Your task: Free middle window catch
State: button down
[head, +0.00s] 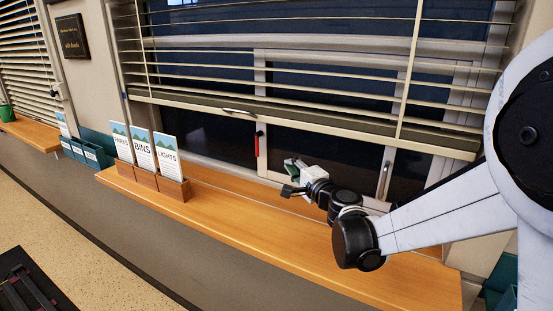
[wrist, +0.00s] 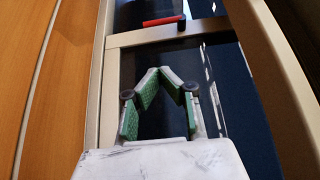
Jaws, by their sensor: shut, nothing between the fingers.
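The window behind the sill has a red catch handle (head: 257,143) on its frame, hanging roughly vertical below the blind. It also shows as a red bar in the wrist view (wrist: 164,20). A second, pale metal handle (head: 384,178) sits on the frame further right. My gripper (head: 291,166) is in front of the glass just above the sill, to the right of and a little below the red handle, apart from it. In the wrist view its green-padded fingers (wrist: 160,72) meet at the tips, empty. I cannot tell which handle is the middle one.
A slatted blind (head: 300,119) hangs low over the window, its bottom rail above my gripper.

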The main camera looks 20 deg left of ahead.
jog(key=x, duration=0.9)
jog(key=shift+a+p, duration=0.1)
jog(key=shift+p, duration=0.3)
jog(key=a, duration=0.3)
jog(key=shift+w+a, duration=0.1)
jog(key=shift+a, duration=0.5)
